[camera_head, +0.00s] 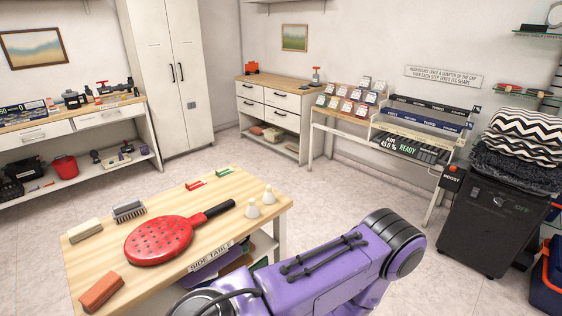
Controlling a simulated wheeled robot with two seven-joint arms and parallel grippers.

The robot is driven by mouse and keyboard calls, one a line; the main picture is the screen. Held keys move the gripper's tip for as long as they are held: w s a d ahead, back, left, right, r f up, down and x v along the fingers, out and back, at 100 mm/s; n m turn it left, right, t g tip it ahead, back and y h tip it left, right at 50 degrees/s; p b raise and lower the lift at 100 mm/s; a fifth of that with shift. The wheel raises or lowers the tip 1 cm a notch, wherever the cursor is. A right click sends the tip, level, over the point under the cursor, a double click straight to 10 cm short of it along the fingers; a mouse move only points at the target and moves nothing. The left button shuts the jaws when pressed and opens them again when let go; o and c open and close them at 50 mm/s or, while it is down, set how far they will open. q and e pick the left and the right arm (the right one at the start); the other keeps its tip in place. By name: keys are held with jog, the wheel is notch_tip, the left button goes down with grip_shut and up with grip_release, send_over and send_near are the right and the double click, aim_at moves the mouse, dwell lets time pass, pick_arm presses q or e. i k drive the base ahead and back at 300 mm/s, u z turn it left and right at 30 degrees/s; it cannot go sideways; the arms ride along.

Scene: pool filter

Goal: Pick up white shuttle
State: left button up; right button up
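Two small white shuttles stand on the wooden side table at its right end. The front white shuttle (252,208) is close to the table's front edge. The other white shuttle (268,196) is just behind it and to the right. Both are upright and apart from any gripper. A purple link of my own arm crosses the bottom of the view, in front of the side table (155,192). Neither of my grippers shows.
On the side table lie a red paddle (160,239), a brush (129,211), a beige block (85,230), a reddish block (101,291), a red clip (195,185) and a green clip (223,172). A black cabinet (482,235) stands at right. Tiled floor is clear beyond the table.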

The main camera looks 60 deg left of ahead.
aim_at(269, 198)
jog(key=u, duration=0.6)
jog(key=i, duration=1.05)
jog(key=u, duration=0.95)
